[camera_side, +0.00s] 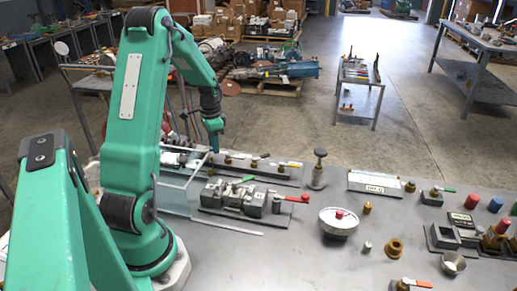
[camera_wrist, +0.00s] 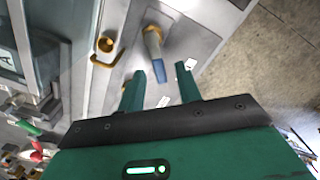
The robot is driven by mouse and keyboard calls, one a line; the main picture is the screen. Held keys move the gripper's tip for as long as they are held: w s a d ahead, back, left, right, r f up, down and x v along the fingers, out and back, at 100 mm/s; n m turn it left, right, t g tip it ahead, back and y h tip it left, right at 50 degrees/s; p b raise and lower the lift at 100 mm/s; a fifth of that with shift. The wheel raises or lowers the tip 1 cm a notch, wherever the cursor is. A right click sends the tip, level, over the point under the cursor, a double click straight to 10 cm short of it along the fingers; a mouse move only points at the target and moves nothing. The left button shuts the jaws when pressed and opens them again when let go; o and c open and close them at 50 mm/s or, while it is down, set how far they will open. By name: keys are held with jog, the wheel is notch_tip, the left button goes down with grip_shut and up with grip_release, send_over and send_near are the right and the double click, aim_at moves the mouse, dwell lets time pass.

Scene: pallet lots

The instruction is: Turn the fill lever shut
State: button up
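My gripper (camera_wrist: 161,68) is open and empty in the wrist view, with one finger on each side of a blue-tipped lever (camera_wrist: 160,70) on a brass-coloured and grey stem. I see no contact, and the depth between them is hard to judge. In the side view my gripper (camera_side: 215,148) hangs over the left end of the rear valve plate (camera_side: 262,173), which carries several small levers. Small white labels lie beside the lever in the wrist view, but I cannot read them, so I cannot tell which lever is the fill lever.
A brass hook-shaped fitting (camera_wrist: 108,46) is left of the blue lever. In front of the rear plate stands a grey valve block with a red lever (camera_side: 298,198) and a green lever (camera_side: 243,180). A clear panel is beside my arm.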

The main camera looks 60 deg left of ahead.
grip_shut()
jog(key=shift+d+m, duration=0.1)
jog(key=shift+m, duration=0.2)
jog(key=m, duration=0.1)
jog(key=d+m, duration=0.1)
jog(key=m, duration=0.1)
jog(key=shift+s, duration=0.15)
jog(key=shift+s+d+m, duration=0.2)
jog(key=shift+d+m, duration=0.15)
jog(key=shift+m, duration=0.75)
jog(key=shift+s+d+m, duration=0.2)
jog(key=shift+d+m, duration=0.1)
jog(key=shift+m, duration=0.8)
grip_release()
